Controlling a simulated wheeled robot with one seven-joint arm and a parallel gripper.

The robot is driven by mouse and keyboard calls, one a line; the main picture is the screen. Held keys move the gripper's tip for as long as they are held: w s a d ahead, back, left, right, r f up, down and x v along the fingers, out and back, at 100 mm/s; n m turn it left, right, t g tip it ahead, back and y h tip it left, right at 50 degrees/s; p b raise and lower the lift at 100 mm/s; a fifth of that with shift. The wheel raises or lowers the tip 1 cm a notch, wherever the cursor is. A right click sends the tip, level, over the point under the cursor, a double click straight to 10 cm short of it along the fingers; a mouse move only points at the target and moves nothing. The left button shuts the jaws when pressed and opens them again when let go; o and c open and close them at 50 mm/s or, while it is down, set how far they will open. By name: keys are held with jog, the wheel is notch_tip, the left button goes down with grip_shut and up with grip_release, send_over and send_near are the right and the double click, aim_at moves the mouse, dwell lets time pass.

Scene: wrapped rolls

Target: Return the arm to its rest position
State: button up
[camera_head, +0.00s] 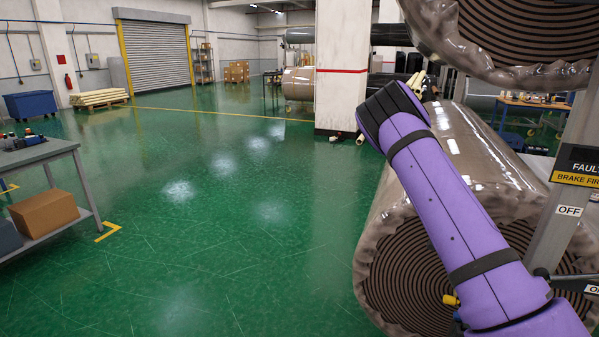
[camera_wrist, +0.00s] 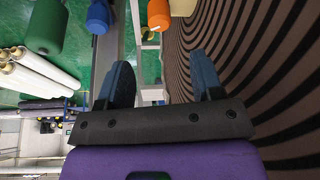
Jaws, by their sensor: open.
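My purple arm crosses the right side of the head view, bent at a dark-capped joint, in front of a large wrapped roll (camera_head: 470,150). My gripper is not visible in the head view. In the wrist view my gripper (camera_wrist: 162,76) is open, its two dark blue fingers apart with nothing held between them. The striped end face of a roll (camera_wrist: 262,50) fills the right of the wrist view, close beside the right finger. How far apart they are is hard to tell.
A second wrapped roll (camera_head: 520,35) hangs at upper right, by a grey post (camera_head: 565,190) with labels. A pillar (camera_head: 341,70) stands behind the arm. A workbench (camera_head: 45,152) is at left; green floor between is clear. The wrist view shows an orange part (camera_wrist: 158,14) ahead.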

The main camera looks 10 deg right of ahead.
jog(key=s+a+r+n+t+y, duration=0.25)
jog(key=a+r+n, duration=0.25)
jog(key=a+r, duration=0.7)
jog(key=s+a+r+n+t+y, duration=0.1)
jog(key=s+a+r+n+y, duration=0.3)
jog(key=a+r, duration=0.75)
jog(key=s+a+r+n+t+h, duration=0.1)
jog(key=s+a+r+n, duration=0.2)
jog(key=s+r+n, duration=0.3)
jog(key=s+a+r+n+t+h, duration=0.1)
jog(key=s+a+r+n, duration=0.3)
jog(key=s, duration=1)
notch_tip(320, 180, up, 4)
jog(key=shift+s+a+r+n+t, duration=0.2)
jog(key=shift+n+t, duration=0.25)
jog(key=shift+n, duration=0.75)
jog(key=shift+d, duration=0.1)
